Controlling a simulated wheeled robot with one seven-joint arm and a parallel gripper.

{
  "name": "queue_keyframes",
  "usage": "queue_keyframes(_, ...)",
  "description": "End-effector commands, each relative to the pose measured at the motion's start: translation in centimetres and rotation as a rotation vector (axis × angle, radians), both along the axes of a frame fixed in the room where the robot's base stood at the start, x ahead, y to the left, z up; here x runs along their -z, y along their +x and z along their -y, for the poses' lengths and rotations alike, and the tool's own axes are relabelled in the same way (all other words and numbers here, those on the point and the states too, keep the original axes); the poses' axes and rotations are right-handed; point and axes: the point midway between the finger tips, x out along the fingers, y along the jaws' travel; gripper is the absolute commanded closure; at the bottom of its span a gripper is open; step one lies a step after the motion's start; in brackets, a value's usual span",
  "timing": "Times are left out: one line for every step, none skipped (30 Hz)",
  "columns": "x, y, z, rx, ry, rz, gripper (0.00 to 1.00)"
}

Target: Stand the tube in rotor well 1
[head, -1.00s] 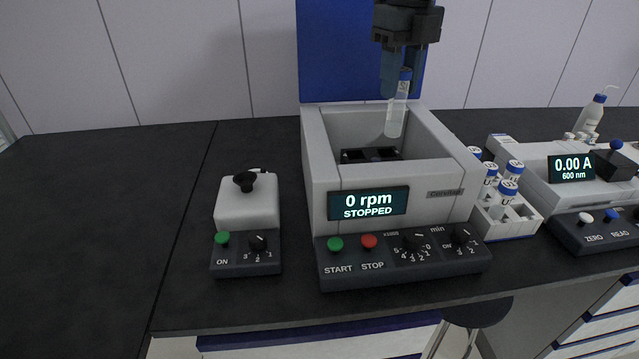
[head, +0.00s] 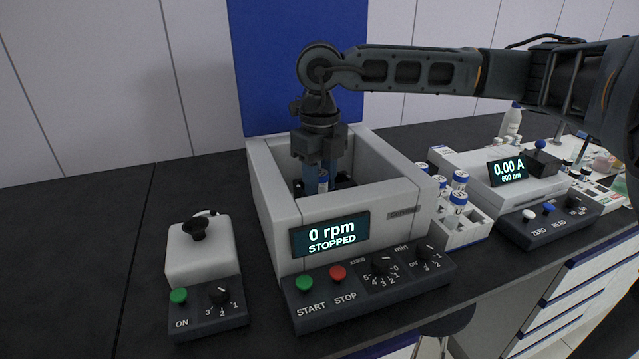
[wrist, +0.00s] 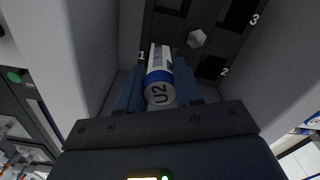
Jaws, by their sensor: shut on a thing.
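My gripper (head: 321,176) reaches down into the open chamber of the centrifuge (head: 285,215), its fingers shut on the tube (head: 323,183). In the wrist view the tube (wrist: 160,75) shows its blue cap marked U2 between the fingers. The tube points down toward the dark rotor (wrist: 222,45), close to the number 1. Numbers 2 and 3 show further right around a pale hub nut. The tube's lower end is hidden, so I cannot tell whether it is inside well 1. The front wall hides most of the rotor in the head view.
The blue lid (head: 300,65) stands open behind the chamber, whose walls surround my gripper. The display reads 0 rpm, STOPPED. A rack (head: 465,232) with several blue-capped tubes and a photometer (head: 480,168) stand right. A small mixer (head: 203,255) stands left.

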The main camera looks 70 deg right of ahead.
Motion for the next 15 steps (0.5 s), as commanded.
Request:
queue_keyframes(0.6, 0.0, 0.0, 0.001, 0.003, -0.001, 0.99)
queue_keyframes(0.9, 0.0, 0.0, 0.001, 0.003, -0.001, 0.99)
queue_keyframes(1.2, 0.0, 0.0, 0.001, 0.001, 0.000, 0.99)
queue_keyframes(1.3, 0.0, 0.0, 0.000, 0.000, -0.001, 0.99)
queue_keyframes(1.3, 0.0, 0.0, 0.000, 0.000, 0.000, 0.99)
queue_keyframes(1.3, 0.0, 0.0, 0.000, 0.000, 0.000, 0.99)
queue_keyframes(1.3, 0.0, 0.0, 0.000, 0.000, 0.000, 0.99)
queue_keyframes(1.3, 0.0, 0.0, 0.000, 0.000, 0.000, 0.99)
queue_keyframes(1.3, 0.0, 0.0, 0.000, 0.000, 0.000, 0.99)
queue_keyframes(1.3, 0.0, 0.0, 0.000, 0.000, 0.000, 0.99)
queue_keyframes(1.4, 0.0, 0.0, 0.000, 0.000, 0.000, 0.99)
queue_keyframes(1.5, 0.0, 0.0, 0.000, -0.001, 0.000, 0.99)
queue_keyframes(1.6, 0.0, 0.0, 0.000, -0.001, 0.000, 0.99)
queue_keyframes(1.7, 0.0, 0.0, 0.000, -0.001, 0.000, 0.99)
queue_keyframes(1.7, 0.0, 0.0, 0.000, -0.001, 0.000, 0.99)
